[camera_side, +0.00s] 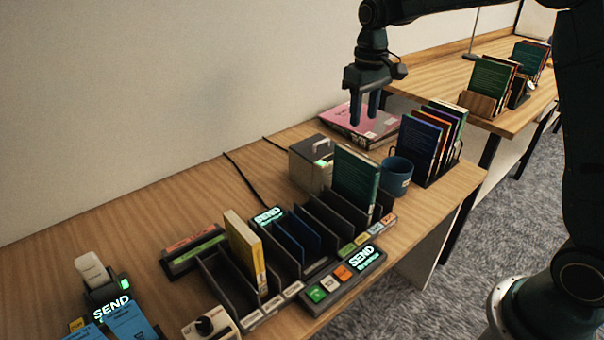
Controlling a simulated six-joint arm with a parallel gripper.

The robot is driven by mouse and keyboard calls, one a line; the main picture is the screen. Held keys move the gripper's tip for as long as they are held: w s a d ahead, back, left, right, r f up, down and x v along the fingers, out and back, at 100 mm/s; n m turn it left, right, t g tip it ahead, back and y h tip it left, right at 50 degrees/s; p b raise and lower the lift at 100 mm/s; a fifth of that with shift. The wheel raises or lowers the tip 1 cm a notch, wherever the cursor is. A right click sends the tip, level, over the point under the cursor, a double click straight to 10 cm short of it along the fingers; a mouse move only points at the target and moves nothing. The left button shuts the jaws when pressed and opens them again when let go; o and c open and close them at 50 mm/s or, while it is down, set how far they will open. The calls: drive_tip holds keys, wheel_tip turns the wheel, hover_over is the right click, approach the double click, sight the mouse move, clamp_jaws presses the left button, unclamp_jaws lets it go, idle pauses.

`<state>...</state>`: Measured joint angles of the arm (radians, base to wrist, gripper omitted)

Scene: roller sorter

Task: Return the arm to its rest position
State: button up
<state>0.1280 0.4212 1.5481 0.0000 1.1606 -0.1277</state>
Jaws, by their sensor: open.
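My gripper (366,107) hangs at the upper middle with its fingers pointing down. It is open and empty, in front of the wall and over the back of the table. In the picture its fingertips overlap the pink book or box (350,128) lying at the back; I cannot tell the exact gap. My arm reaches in from the right edge. The black slotted sorter (225,285) stands below and to the left of the gripper, apart from it. It holds a yellow book (243,250), a blue item (296,235) and a green book (356,178).
A blue mug (396,177), a rack of several books (432,140) and a grey box with a handle (308,165) stand near the gripper. A button panel (343,278) lies at the sorter's front. A second table (430,88) with more books is behind.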

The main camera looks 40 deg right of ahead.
drive_tip(key=s+a+r+t, duration=0.2)
drive_tip(key=s+a+r, duration=0.1)
drive_tip(key=s+r, duration=0.4)
drive_tip(key=s+a+f+t, duration=0.1)
drive_tip(key=s+a+t, duration=0.2)
drive_tip(key=s, duration=1.9)
drive_tip(key=shift+s+f, duration=0.2)
drive_tip(key=shift+s, duration=0.15)
